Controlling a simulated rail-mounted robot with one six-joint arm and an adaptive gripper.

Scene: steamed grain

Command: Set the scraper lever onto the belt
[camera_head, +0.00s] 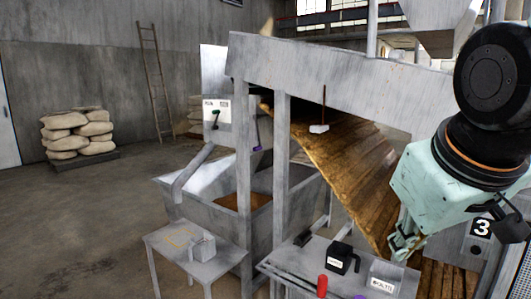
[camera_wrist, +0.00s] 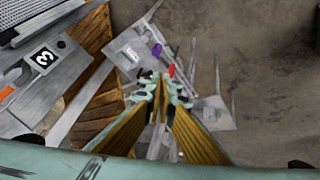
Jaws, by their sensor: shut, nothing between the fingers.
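The belt (camera_head: 345,160) is a brown slatted slope running down to the right under the grey frame; its slats also show in the wrist view (camera_wrist: 95,118). I cannot tell for sure which part is the scraper lever. A thin dark rod with a pale block (camera_head: 319,128) shows above the upper belt, and a bar with a purple end (camera_head: 256,147) shows by the frame post. My gripper (camera_head: 398,251) is in front of the lower belt, pointing down. In the wrist view its fingers (camera_wrist: 160,82) are shut with nothing between them.
A grey table (camera_head: 300,262) below the belt holds a black labelled container (camera_head: 342,258), a white labelled box (camera_head: 385,276) and a red cylinder (camera_head: 322,285). A smaller table (camera_head: 165,257) stands left of it.

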